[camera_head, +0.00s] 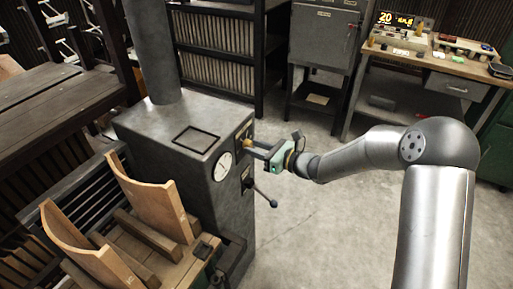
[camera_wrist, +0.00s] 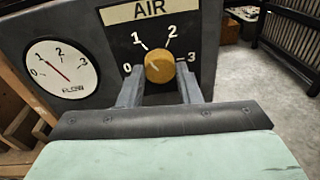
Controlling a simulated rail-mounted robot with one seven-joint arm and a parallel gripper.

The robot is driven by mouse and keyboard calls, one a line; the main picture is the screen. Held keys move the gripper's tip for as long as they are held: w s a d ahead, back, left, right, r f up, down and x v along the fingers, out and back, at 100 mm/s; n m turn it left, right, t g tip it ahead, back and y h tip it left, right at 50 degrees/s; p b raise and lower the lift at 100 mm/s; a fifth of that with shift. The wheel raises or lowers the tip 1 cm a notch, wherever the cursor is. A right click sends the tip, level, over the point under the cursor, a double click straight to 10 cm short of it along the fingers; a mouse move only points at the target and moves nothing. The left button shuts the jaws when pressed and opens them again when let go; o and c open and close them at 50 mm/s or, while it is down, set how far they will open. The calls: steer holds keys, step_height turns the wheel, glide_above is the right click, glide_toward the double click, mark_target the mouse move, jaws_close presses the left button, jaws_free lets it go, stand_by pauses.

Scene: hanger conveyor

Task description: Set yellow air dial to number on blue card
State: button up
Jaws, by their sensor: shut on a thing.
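The yellow air dial (camera_wrist: 160,67) sits on a black plate under the AIR label (camera_wrist: 147,11), with white numbers 0, 1, 2 and 3 around it. A faint light mark shows on its face, but I cannot tell which number it points to. My gripper (camera_wrist: 160,72) has one finger on each side of the dial and is shut on it. In the head view, my gripper (camera_head: 251,149) reaches from the right to the yellow dial (camera_head: 246,143) on the dark machine's side. I cannot make out a blue card in either view.
A white FLOW gauge (camera_wrist: 62,68) with a red needle is left of the dial. A lever with a dark knob (camera_head: 273,203) sticks out below my gripper. Curved wooden pieces (camera_head: 155,208) stand at the front left. A workbench (camera_head: 440,62) is behind. The floor at right is clear.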

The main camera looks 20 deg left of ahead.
steer(key=o, duration=1)
steer(key=shift+d, duration=0.1)
steer(key=d, duration=0.5)
steer(key=s+d+r+b, duration=0.1)
steer(key=d, duration=0.5)
steer(key=s+d+b, duration=0.1)
steer(key=d, duration=0.5)
steer(key=shift+r, duration=0.2)
